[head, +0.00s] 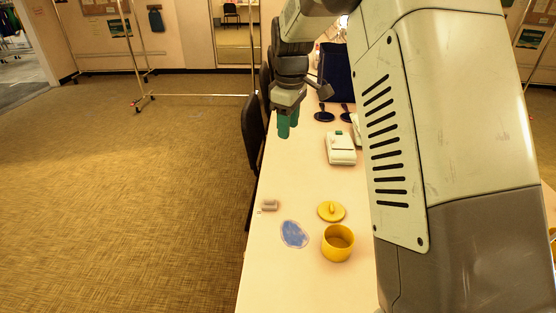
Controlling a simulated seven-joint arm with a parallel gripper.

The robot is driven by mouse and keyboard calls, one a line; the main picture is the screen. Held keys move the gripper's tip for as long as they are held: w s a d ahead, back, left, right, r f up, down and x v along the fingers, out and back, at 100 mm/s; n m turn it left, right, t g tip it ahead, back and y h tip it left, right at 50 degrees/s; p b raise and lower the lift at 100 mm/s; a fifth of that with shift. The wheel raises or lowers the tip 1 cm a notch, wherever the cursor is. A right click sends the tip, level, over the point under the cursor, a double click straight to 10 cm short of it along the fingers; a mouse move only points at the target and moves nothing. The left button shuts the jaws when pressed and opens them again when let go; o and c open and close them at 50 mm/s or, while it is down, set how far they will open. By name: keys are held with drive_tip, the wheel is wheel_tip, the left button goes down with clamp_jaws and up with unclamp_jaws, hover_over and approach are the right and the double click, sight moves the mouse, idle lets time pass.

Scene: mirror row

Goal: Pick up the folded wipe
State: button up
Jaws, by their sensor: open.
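A small grey, block-like item (269,205) lies near the left edge of the pale counter (270,275); it looks like the folded wipe, but it is too small to be certain. My gripper (288,126), with teal fingers, is open and points down over the counter's left edge. It is farther along the counter than the grey item and apart from it. Nothing shows between the fingers.
A flat blue patch (294,234) lies near the grey item. A yellow pot (338,243) and its yellow lid (331,211) are to its right. A white device (341,148) stands farther back. Dark chairs (253,132) line the left edge. My arm hides the right side.

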drive_tip(key=w+a+f+n+g, duration=0.1)
drive_tip(key=w+a+f+n, duration=0.1)
drive_tip(key=f, duration=0.5)
drive_tip(key=w+a+f+n, duration=0.1)
drive_tip(key=w+a+f, duration=0.2)
drive_tip(key=f, duration=0.4)
drive_tip(key=n, duration=0.2)
hover_over(269, 199)
drive_tip(key=shift+g, duration=0.3)
wheel_tip(269, 199, down, 10)
drive_tip(key=shift+w+a+f, duration=0.1)
drive_tip(key=shift+w+a, duration=0.05)
drive_tip(key=shift+s+d+f, duration=0.1)
drive_tip(key=shift+s+f, duration=0.05)
drive_tip(key=shift+f, duration=1.3)
drive_tip(key=shift+s+d+f, duration=0.1)
drive_tip(key=shift+f, duration=1.35)
clamp_jaws()
